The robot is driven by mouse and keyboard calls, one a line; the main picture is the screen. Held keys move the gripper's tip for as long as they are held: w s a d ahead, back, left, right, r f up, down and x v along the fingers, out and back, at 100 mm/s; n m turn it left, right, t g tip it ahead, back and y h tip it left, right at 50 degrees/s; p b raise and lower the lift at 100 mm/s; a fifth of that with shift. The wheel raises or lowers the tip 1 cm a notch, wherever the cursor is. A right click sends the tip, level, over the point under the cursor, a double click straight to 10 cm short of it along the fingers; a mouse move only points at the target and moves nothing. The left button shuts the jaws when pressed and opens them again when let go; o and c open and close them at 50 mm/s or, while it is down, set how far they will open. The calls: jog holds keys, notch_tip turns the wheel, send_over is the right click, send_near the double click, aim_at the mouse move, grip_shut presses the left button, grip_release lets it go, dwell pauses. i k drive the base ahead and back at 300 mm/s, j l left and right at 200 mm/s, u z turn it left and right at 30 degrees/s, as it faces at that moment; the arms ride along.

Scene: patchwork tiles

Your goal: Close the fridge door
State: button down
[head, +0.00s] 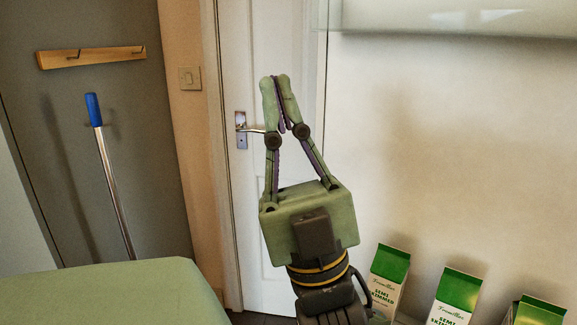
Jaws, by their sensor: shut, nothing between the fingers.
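My gripper (274,83) is raised in the middle of the head view, pointing up, with its two green fingers shut together and nothing between them. I cannot make out a fridge door for certain. A pale upright surface (450,150) fills the right side, and I cannot tell whether it is a wall or part of the fridge. A white panelled door (262,230) with a metal handle (241,128) stands behind my gripper, which hides part of it. It looks like a room door.
Green and white milk cartons (386,280) stand at the lower right. A clear panel or shelf (450,18) crosses the upper right. A green flat surface (110,290) lies at lower left. A blue-handled pole (112,190) leans under a wooden hook rail (90,57).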

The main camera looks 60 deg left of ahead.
aim_at(450, 127)
jog(key=i+j+u, duration=0.1)
jog(key=j+u, duration=0.3)
jog(key=i+j+u, duration=0.15)
jog(key=u, duration=0.3)
jog(key=i+j+u, duration=0.15)
jog(key=u, duration=0.25)
